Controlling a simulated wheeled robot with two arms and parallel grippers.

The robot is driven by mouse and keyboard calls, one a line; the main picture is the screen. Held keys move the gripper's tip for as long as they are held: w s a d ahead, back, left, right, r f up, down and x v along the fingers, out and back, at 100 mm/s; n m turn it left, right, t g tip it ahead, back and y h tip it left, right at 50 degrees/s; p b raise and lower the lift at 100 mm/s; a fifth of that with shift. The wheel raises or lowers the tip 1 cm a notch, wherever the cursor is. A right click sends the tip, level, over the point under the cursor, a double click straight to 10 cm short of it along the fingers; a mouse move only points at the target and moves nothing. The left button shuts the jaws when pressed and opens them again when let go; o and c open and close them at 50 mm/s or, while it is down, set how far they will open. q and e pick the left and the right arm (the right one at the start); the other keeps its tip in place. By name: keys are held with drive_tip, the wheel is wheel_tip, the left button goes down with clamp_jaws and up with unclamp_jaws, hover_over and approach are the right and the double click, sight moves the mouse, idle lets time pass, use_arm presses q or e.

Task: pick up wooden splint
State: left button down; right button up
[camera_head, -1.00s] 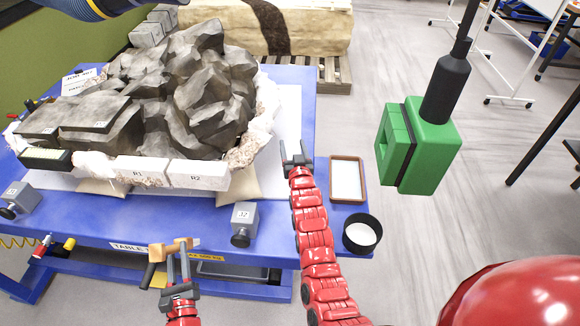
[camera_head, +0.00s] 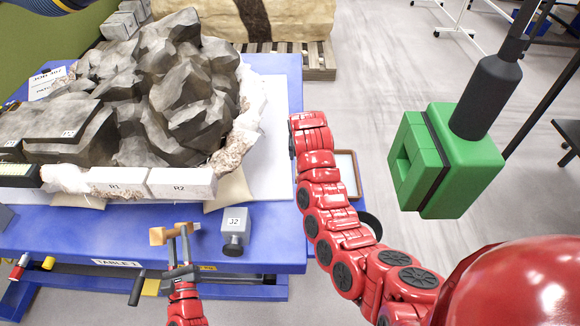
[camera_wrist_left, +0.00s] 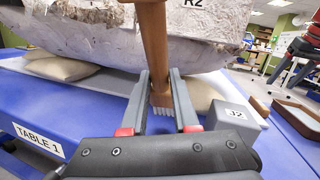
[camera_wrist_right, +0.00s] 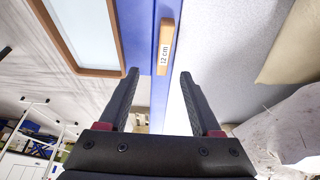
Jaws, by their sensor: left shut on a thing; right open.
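The wooden splint (camera_wrist_right: 166,45), a short flat tan stick marked "12 cm", lies on the blue table beside the white sheet in the right wrist view. I cannot make it out in the head view. My right gripper (camera_wrist_right: 158,82) is open and empty, its fingertips just short of the splint's near end and apart from it. In the head view the red right arm hides that gripper. My left gripper (camera_head: 176,236) is shut on a wooden-handled brush (camera_head: 160,235); the brush's pale bristles show in the left wrist view (camera_wrist_left: 161,107).
A brown-rimmed tray (camera_wrist_right: 122,40) lies close beside the splint. The large jacketed fossil (camera_head: 180,95) fills the table's left. A grey block marked J2 (camera_head: 235,226) stands near the front edge. A green tool (camera_head: 440,160) hangs right of the table.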

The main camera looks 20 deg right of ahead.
use_arm(q)
drive_tip(key=shift+r+p, duration=0.5)
drive_tip(key=shift+r, duration=0.2)
use_arm(e)
drive_tip(key=shift+x, duration=2.5)
use_arm(q)
drive_tip(key=shift+r, duration=0.25)
use_arm(e)
drive_tip(key=shift+w+a+f, duration=0.1)
drive_tip(key=shift+w+f, duration=0.15)
drive_tip(key=shift+f, duration=0.35)
use_arm(q)
drive_tip(key=shift+f, duration=0.1)
use_arm(e)
drive_tip(key=shift+x, duration=0.9)
use_arm(q)
drive_tip(key=shift+f+b, duration=0.45)
drive_tip(key=shift+f, duration=0.15)
use_arm(e)
drive_tip(key=shift+w+a+f, duration=0.1)
drive_tip(key=shift+f, duration=0.25)
drive_tip(key=shift+w+a+f, duration=0.15)
drive_tip(key=shift+f, duration=0.2)
use_arm(q)
drive_tip(key=shift+f+b, duration=0.3)
drive_tip(key=shift+f, duration=0.05)
use_arm(e)
drive_tip(key=shift+w+d+f, duration=0.15)
drive_tip(key=shift+w+f, duration=0.1)
drive_tip(key=shift+f, duration=0.15)
